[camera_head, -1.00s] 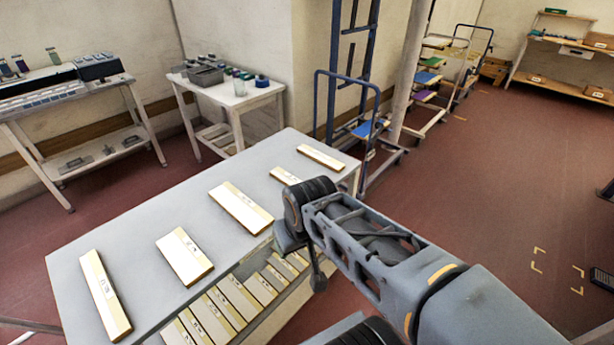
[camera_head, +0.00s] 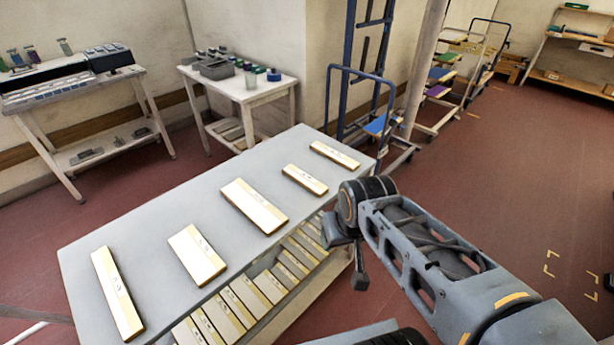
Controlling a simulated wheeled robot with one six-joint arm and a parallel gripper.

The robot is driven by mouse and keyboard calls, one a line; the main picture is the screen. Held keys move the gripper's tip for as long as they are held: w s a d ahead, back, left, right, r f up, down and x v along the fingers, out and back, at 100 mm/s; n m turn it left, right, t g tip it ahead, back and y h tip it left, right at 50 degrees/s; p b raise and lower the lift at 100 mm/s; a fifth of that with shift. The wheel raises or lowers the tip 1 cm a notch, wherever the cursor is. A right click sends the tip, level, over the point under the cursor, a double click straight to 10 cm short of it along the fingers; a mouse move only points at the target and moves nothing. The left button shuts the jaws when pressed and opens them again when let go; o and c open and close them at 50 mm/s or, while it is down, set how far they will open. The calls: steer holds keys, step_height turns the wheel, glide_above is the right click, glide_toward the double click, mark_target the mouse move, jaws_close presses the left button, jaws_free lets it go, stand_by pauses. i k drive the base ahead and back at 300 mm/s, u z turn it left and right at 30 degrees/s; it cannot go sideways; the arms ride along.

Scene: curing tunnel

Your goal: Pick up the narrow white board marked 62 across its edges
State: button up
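Several white boards with wooden edges lie flat and apart on the grey table (camera_head: 160,215). A long narrow one (camera_head: 118,294) is at the left end. A wider one (camera_head: 196,254) and a large wide one (camera_head: 254,204) lie in the middle. A small narrow one (camera_head: 304,179) and another narrow one (camera_head: 335,154) lie at the far right end. Each has a small mark, too small to read, so I cannot tell which is 62. My gripper (camera_head: 350,259) hangs beyond the table's right edge, partly hidden by my wrist, touching no board. Its opening is unclear.
More boards (camera_head: 245,291) lie in a row on a lower shelf under the table. A side table (camera_head: 245,95) with bottles and bins and a machine bench (camera_head: 75,90) stand behind. Blue trolleys (camera_head: 380,122) stand beyond the far end. Red floor is open at right.

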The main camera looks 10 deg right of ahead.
mark_target(266, 217)
steer(key=k, duration=0.5)
steer(key=u, duration=0.85)
steer(key=i, duration=0.75)
steer(key=z, duration=0.15)
